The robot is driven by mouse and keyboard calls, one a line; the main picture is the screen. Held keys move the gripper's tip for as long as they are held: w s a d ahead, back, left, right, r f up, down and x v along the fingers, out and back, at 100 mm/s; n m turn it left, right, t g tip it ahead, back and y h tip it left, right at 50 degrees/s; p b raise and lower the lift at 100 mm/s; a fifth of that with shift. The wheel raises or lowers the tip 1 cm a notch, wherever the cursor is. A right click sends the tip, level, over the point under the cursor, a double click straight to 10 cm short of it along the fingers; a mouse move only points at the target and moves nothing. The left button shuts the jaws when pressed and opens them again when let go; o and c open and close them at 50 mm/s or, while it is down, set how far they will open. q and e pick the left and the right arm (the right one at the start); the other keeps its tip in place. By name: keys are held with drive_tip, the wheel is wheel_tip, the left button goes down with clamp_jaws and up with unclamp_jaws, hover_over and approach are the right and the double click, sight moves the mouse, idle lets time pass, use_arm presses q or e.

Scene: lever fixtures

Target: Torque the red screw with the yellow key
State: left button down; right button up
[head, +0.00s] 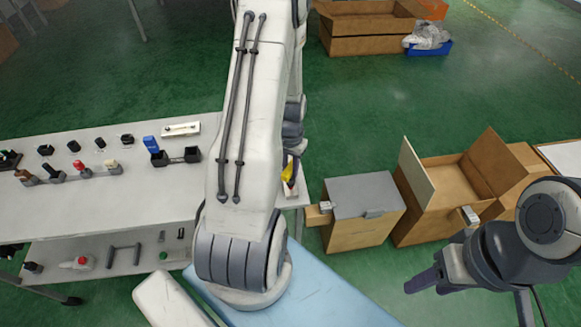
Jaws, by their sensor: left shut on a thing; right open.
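A yellow piece (288,173), which looks like the yellow key, shows just right of my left arm at the table's right end. My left gripper (292,160) is largely hidden behind my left arm; its dark parts meet the yellow piece, and it appears shut on it. A small red-topped part (78,164) stands in a row of fixtures on the white table; I cannot tell whether it is the red screw. My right gripper (424,281) is open and empty at the lower right, over the green floor and away from the table.
The white table (150,205) holds black fixtures, a blue-topped part (150,143) and a white plate (181,129). A lower shelf holds tools. Cardboard boxes (362,228) stand on the right.

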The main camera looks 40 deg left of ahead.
use_arm(q)
drive_tip(key=shift+f, duration=0.15)
drive_tip(key=shift+f+b, duration=0.85)
drive_tip(key=shift+f, duration=0.2)
drive_tip(key=m, duration=0.5)
drive_tip(key=shift+a+m, duration=0.1)
drive_tip(key=shift+m, duration=0.3)
drive_tip(key=m, duration=1.1)
drive_tip(key=shift+w+a+m, duration=0.1)
drive_tip(key=shift+m, duration=0.3)
drive_tip(key=m, duration=0.5)
drive_tip(key=shift+r, duration=0.15)
